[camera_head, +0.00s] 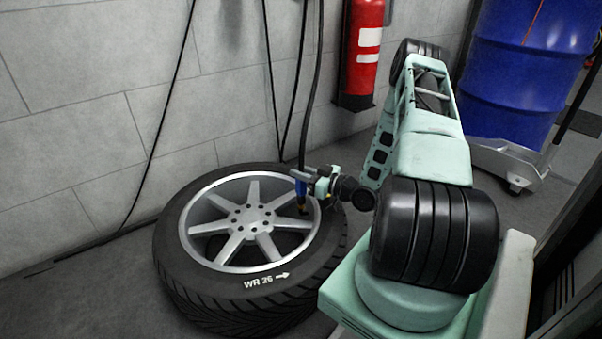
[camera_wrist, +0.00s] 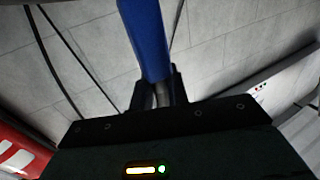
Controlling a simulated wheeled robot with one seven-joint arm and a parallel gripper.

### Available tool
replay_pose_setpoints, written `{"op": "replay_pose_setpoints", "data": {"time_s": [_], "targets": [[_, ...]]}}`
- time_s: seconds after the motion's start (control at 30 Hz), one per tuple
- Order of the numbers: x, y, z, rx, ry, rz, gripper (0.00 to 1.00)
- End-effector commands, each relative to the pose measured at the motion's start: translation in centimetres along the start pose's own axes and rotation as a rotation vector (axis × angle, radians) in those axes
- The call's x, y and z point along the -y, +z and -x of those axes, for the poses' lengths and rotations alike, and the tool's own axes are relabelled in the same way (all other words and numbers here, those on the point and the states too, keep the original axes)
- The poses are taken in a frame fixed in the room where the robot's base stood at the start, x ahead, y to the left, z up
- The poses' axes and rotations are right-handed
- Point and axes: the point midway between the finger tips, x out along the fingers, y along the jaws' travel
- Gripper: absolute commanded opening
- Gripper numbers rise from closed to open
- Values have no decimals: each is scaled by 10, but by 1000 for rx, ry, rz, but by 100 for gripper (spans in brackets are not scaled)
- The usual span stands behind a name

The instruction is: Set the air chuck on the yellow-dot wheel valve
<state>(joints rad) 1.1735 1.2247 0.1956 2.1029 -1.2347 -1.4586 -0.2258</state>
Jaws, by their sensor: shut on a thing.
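The wheel (camera_head: 255,270), a black tyre marked WR 26 on a silver spoked rim (camera_head: 250,218), lies flat on the floor by the wall. My gripper (camera_head: 304,186) is over the rim's right side, shut on the blue air chuck (camera_head: 300,187). A black hose runs up from the chuck. The chuck's brass-coloured lower end (camera_head: 302,208) is near the rim's right edge; I cannot tell whether it touches anything. In the wrist view the blue chuck (camera_wrist: 147,40) stands between my two dark fingers. I cannot make out the yellow dot or the valve.
A red fire extinguisher (camera_head: 361,50) is on the wall behind. A blue drum (camera_head: 520,70) stands on a wheeled dolly (camera_head: 505,160) at the back right. Black cables hang along the grey block wall (camera_head: 90,130). Some floor is free left of the tyre.

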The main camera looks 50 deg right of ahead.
Motion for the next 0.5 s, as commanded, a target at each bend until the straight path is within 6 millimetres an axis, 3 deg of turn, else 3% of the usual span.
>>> {"op": "replay_pose_setpoints", "data": {"time_s": [0.5], "targets": [[0,-9,0,-1,0,0,0]]}}
